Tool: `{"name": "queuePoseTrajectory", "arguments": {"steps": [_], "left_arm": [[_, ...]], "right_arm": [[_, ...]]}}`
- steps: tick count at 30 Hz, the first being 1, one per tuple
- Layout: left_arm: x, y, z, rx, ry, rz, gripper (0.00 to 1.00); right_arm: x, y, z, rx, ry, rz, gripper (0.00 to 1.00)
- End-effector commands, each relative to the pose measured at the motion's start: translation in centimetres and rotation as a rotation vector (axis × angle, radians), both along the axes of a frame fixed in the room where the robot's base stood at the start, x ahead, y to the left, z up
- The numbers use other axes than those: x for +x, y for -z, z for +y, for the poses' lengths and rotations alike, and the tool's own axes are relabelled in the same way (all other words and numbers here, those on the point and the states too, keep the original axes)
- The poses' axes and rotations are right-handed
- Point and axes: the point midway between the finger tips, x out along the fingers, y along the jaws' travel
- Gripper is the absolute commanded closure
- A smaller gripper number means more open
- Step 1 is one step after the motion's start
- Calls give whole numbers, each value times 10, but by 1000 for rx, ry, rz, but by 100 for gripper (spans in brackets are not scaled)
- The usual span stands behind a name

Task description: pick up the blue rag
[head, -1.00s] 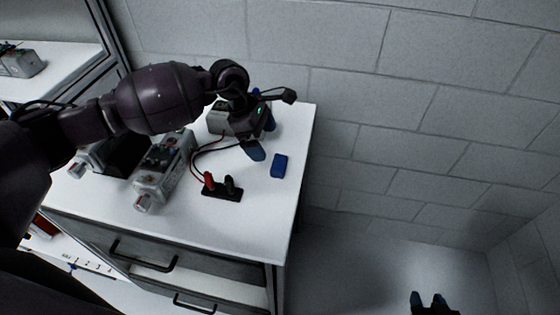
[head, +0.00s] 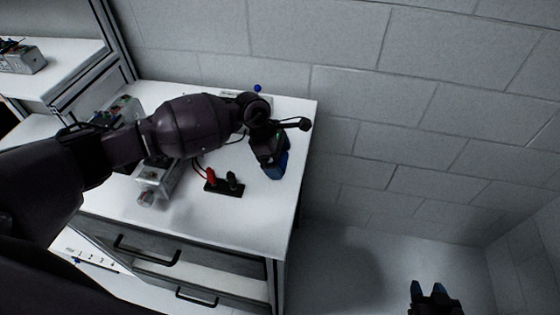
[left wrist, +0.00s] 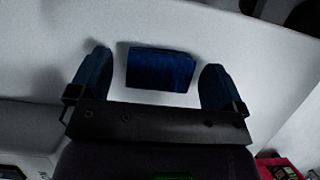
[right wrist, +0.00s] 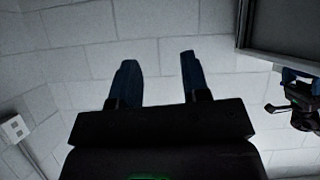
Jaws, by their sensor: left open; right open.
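The blue rag (left wrist: 160,69), a small folded dark blue block, lies on the white tabletop (left wrist: 50,55) in the left wrist view. It sits between the two spread fingers of my left gripper (left wrist: 156,62), with a gap on each side. In the head view my left gripper (head: 275,170) is over the rag's place near the table's right edge, and its fingers and the rag are hard to tell apart there. My right gripper (head: 431,288) is open and empty, low at the right, away from the table. It also shows open in the right wrist view (right wrist: 158,62).
A black block with a red and a black terminal (head: 223,187) stands just left of my left gripper, with wires. A grey motor unit (head: 155,178) is further left. A small blue ball (head: 257,88) is at the back. The table's front right is clear.

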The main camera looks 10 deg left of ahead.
Motion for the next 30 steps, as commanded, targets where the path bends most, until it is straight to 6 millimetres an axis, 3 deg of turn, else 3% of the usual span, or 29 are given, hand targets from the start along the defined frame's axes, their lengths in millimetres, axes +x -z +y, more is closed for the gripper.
{"name": "queuePoseTrajectory", "arguments": {"steps": [1,12,23,30], "left_arm": [[0,0,0,0,0,0,4],[0,-1,0,0,0,0,57],[1,-11,1,-1,-1,-2,57],[1,-57,0,-1,2,-5,57]], "right_arm": [[-2,2,0,0,0,5,57],[-10,9,-2,-1,6,25,57],[-2,3,-1,-1,1,6,57],[2,3,0,0,-2,-4,57]]}}
